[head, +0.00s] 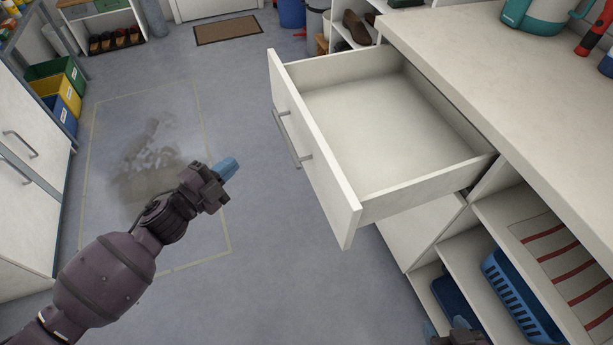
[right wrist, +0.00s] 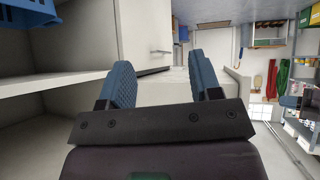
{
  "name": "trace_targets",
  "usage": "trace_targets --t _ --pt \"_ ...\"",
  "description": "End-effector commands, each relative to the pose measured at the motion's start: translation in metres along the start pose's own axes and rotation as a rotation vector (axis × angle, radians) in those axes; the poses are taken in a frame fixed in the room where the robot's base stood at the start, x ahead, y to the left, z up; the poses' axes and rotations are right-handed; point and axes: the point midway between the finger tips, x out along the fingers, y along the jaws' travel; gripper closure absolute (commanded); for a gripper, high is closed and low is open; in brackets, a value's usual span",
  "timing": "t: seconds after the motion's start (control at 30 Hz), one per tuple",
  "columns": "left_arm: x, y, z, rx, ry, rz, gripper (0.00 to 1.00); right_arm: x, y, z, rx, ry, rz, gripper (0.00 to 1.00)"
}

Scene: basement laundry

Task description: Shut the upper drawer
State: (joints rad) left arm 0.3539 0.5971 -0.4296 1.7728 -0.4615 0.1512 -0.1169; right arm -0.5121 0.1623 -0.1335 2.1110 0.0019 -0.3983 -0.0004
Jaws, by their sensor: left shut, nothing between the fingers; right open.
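The upper drawer (head: 365,187) is white and pulled far out of the cabinet under the counter in the head view. It looks empty, and its front faces left with a grey bar handle (head: 292,140). My left gripper (head: 230,166) is shut and empty, in the air to the left of the drawer front and apart from it. My right gripper (head: 440,331) shows only partly at the bottom edge of the head view, below and in front of the drawer, by the lower shelves. In the right wrist view its two blue fingers (right wrist: 163,84) are apart with nothing between them.
The counter (head: 480,75) holds a teal-and-white container (head: 540,14). Open shelves at lower right hold a blue basket (head: 522,300) and a striped cloth (head: 565,262). White cabinets (head: 25,170) stand at far left. The floor left of the drawer is clear.

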Motion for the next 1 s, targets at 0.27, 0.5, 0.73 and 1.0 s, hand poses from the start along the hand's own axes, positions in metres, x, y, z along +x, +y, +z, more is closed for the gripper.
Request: trace_targets --t 0.27,0.5,0.73,1.0 --pt "-0.006 0.044 -0.014 0.327 0.316 0.132 1.0 0.003 -0.002 -0.01 -0.001 0.008 -0.005 0.42" --pt "-0.02 0.061 -0.034 0.447 0.497 0.156 1.0 0.0 -0.002 -0.02 -0.001 0.021 -0.005 0.42" --pt "-0.011 0.065 -0.043 0.46 0.522 0.149 1.0 -0.001 -0.002 -0.011 0.0 -0.001 -0.004 0.42" --pt "0.027 0.076 -0.062 0.458 0.521 0.148 1.0 -0.002 -0.002 0.0 0.001 -0.022 -0.004 0.42"
